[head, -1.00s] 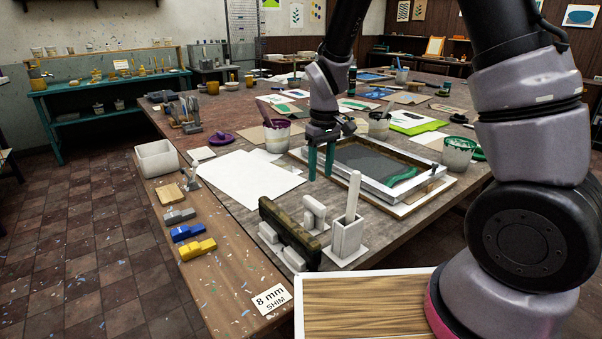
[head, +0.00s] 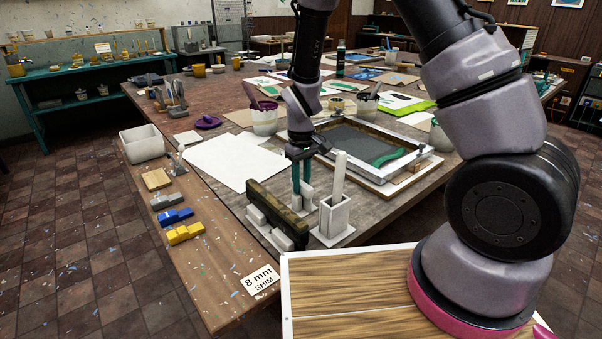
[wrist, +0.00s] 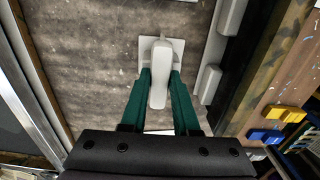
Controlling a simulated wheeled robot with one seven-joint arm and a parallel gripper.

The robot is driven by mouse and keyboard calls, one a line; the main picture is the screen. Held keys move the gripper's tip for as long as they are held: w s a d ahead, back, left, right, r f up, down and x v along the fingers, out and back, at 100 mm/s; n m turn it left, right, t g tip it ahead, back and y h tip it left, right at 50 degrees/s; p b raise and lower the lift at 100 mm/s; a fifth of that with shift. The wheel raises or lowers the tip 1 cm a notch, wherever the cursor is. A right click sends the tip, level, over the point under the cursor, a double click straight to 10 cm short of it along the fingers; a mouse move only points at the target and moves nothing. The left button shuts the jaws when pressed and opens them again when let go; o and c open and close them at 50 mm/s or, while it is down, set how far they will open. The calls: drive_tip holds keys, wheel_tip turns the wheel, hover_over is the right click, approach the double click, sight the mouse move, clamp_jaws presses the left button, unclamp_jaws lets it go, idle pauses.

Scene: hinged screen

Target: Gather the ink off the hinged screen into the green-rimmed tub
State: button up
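The hinged screen (head: 418,156) lies flat on the table, a pale frame around dark grey mesh, with a streak of green ink (head: 388,157) along its right part. The green-rimmed tub (head: 438,136) stands behind the screen's right end, mostly hidden by my arm. My gripper (head: 302,194) points down in front of the screen. In the wrist view its green fingers (wrist: 160,78) stand on both sides of a small white upright piece (wrist: 159,62) on a white base. It also shows in the head view (head: 308,200). Whether the fingers press on it cannot be seen.
A dark mottled bar (head: 268,207) stands close left of the gripper. A white box holder (head: 334,217) with an upright stick is close right. Blue and yellow blocks (head: 185,233) lie along the left edge. White paper (head: 232,160) lies flat behind.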

clamp_jaws()
unclamp_jaws()
clamp_jaws()
drive_tip(key=shift+r, duration=2.55)
drive_tip(key=shift+o, duration=0.4)
unclamp_jaws()
clamp_jaws()
drive_tip(key=shift+r, duration=2)
